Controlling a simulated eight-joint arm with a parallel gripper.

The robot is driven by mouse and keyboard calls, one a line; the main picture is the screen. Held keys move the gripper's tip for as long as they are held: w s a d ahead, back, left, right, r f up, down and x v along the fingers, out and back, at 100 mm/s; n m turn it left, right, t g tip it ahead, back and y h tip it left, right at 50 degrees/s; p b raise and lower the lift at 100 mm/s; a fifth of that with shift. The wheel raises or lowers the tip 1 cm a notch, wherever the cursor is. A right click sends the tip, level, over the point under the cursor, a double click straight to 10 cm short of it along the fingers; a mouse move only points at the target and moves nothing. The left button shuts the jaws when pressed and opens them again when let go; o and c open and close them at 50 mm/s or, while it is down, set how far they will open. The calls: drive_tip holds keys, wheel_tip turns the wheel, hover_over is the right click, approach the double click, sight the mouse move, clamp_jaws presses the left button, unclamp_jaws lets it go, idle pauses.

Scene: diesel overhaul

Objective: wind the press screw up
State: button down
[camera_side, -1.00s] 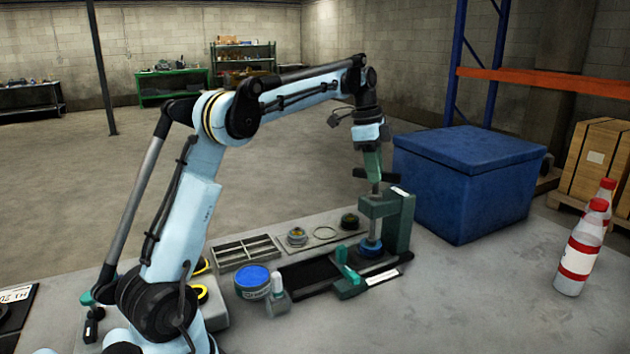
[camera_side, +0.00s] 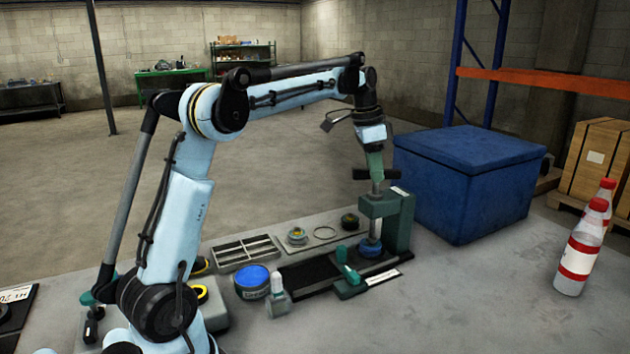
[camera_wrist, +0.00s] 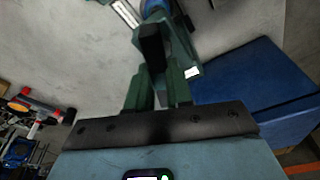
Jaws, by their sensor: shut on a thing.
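The green press (camera_side: 401,220) stands upright on the bench. Its screw (camera_side: 376,187) rises from the top arm, with a black crossbar handle (camera_side: 362,175) at its upper end. My gripper (camera_side: 376,170) points straight down and is shut on the handle. In the wrist view, the green fingers of my gripper (camera_wrist: 157,80) flank the black handle (camera_wrist: 152,45), with the press body (camera_wrist: 184,58) beyond. A blue round piece (camera_side: 370,248) sits under the press arm, at the foot of the screw; whether it touches the screw is unclear.
A large blue bin (camera_side: 465,185) stands close right of the press. Red-capped bottles (camera_side: 580,255) stand farther right. A divided tray (camera_side: 245,252) lies to the left.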

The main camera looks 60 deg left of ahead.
drive_tip(key=shift+f, duration=0.15)
drive_tip(key=n+y, duration=0.1)
drive_tip(key=n, duration=0.4)
drive_tip(key=shift+d+n, duration=0.1)
drive_tip(key=shift+n, duration=0.2)
drive_tip(key=n, duration=0.3)
drive_tip(key=n+y, duration=0.1)
drive_tip(key=n, duration=0.1)
drive_tip(key=shift+d+r+n, duration=0.1)
drive_tip(key=shift+r+n, duration=0.15)
drive_tip(key=shift+n, duration=0.05)
drive_tip(key=n+g+y, duration=0.1)
drive_tip(key=n, duration=0.4)
drive_tip(key=shift+w+d+r, duration=0.1)
drive_tip(key=shift+r, duration=0.05)
